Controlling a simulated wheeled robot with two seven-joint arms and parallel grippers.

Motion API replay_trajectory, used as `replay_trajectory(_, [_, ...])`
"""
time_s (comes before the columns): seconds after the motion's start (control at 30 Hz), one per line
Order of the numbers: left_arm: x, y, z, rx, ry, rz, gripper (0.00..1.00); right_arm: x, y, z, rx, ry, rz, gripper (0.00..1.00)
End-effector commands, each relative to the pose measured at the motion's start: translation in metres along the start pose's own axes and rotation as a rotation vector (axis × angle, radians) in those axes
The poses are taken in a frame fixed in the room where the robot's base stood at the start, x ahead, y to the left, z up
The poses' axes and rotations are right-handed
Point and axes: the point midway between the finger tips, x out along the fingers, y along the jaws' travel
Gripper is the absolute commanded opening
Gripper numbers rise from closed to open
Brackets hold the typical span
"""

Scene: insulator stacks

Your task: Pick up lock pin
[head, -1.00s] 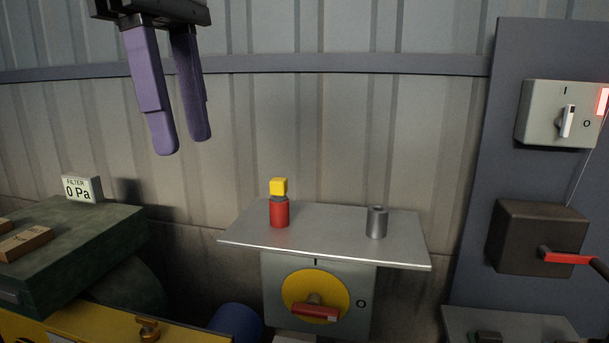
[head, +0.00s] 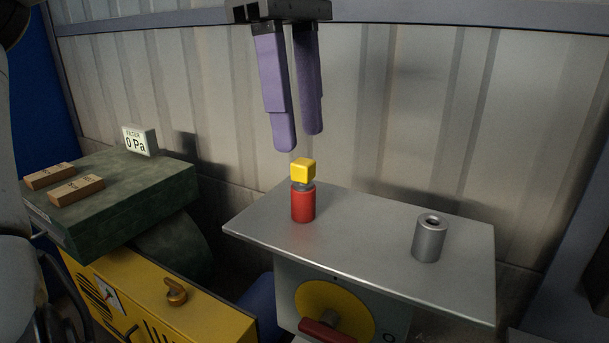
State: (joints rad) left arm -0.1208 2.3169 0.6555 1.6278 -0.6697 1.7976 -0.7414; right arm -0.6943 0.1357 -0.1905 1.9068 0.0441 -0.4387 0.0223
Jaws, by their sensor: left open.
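The lock pin appears to be the piece with a yellow cube head (head: 303,170) and a grey neck, standing upright in or on a red cylinder (head: 303,206) on the metal shelf (head: 375,240). My left gripper (head: 298,140), with two purple fingers, hangs pointing down just above the yellow head. Its fingers are apart with nothing between them. The fingertips look slightly above the head; the exact depth gap is hard to tell. My right gripper is not in view.
A grey hollow cylinder (head: 429,239) stands on the shelf's right side. A rotary switch with a red handle (head: 327,330) is below the shelf. At left are a green box (head: 120,200) with wooden blocks and a yellow cabinet (head: 205,318). A corrugated wall stands behind.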

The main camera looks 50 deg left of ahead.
Motion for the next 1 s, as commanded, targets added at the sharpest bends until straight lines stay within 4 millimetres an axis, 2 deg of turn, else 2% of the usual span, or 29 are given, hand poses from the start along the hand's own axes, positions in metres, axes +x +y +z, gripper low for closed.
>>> replay_trajectory(0.1, [0.021,0.0,-0.001,0.002,-0.001,-0.004,0.41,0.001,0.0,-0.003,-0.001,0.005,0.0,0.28])
replay_trajectory(0.23, [0.035,0.0,-0.001,0.0,-0.001,-0.002,0.41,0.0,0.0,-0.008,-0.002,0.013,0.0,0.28])
replay_trajectory(0.53, [0.041,0.001,-0.001,-0.002,-0.001,0.0,0.41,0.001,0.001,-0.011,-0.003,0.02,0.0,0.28])
replay_trajectory(0.77, [0.041,0.001,-0.001,-0.001,-0.001,0.0,0.02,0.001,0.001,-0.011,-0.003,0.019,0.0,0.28])
replay_trajectory(1.0, [0.04,0.001,-0.001,-0.001,-0.001,0.001,0.0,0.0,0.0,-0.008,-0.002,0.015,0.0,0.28])
